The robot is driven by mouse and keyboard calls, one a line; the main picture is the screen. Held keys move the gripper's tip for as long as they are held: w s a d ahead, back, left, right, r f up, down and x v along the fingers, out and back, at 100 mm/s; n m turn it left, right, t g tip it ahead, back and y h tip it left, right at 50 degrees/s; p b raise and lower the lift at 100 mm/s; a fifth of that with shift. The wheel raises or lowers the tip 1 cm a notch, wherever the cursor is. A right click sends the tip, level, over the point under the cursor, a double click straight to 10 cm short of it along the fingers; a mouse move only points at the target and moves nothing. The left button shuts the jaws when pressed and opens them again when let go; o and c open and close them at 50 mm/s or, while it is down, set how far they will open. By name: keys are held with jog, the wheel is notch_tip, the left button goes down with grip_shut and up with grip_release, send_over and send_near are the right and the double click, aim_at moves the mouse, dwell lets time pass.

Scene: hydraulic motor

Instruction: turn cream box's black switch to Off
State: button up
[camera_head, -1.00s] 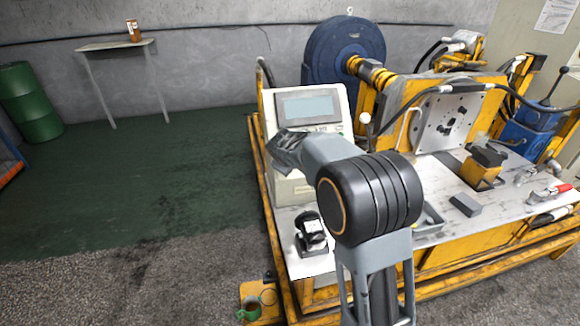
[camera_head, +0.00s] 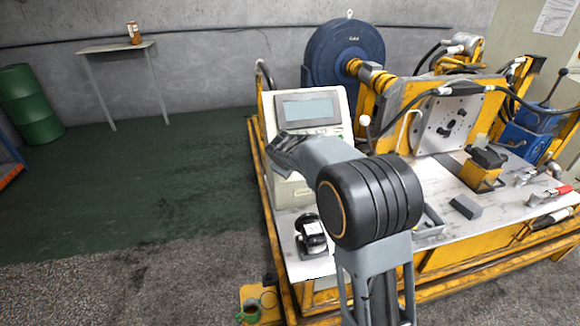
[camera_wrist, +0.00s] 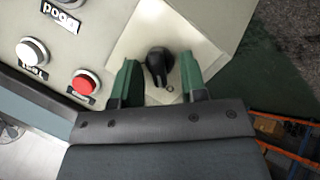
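The cream box (camera_head: 307,118) with a grey screen stands on the left end of the machine table in the head view. In the wrist view its black switch (camera_wrist: 157,66) is a small knob on a pale raised panel (camera_wrist: 135,40). My gripper (camera_wrist: 160,82) is open, with one green finger on each side of the black switch. Whether either finger touches the switch I cannot tell. In the head view my arm hides the switch and most of the gripper (camera_head: 285,150). The switch's position marks are not readable.
A red button (camera_wrist: 86,83) and a white button (camera_wrist: 32,51) sit left of the switch in the wrist view. In the head view a small black device (camera_head: 311,236) stands on the table below the box. Green floor lies open to the left.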

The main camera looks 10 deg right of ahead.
jog(key=p+v, duration=0.1)
jog(key=v, duration=1.2)
jog(key=shift+s+r, duration=0.25)
jog(key=shift+a, duration=0.1)
jog(key=s+f+m+g, duration=0.2)
jog(key=s+f, duration=0.2)
jog(key=s+d+r+m+g+y+p, duration=0.1)
jog(key=s+r+m+p, duration=0.2)
jog(key=s+p, duration=0.3)
jog(key=s+d+r+m+y+p, duration=0.2)
jog(key=s+r+p, duration=0.2)
jog(key=s, duration=0.9)
jog(key=shift+s+d+m+g+p, duration=0.25)
jog(key=shift+m+g+p, duration=0.15)
jog(key=shift+p, duration=0.55)
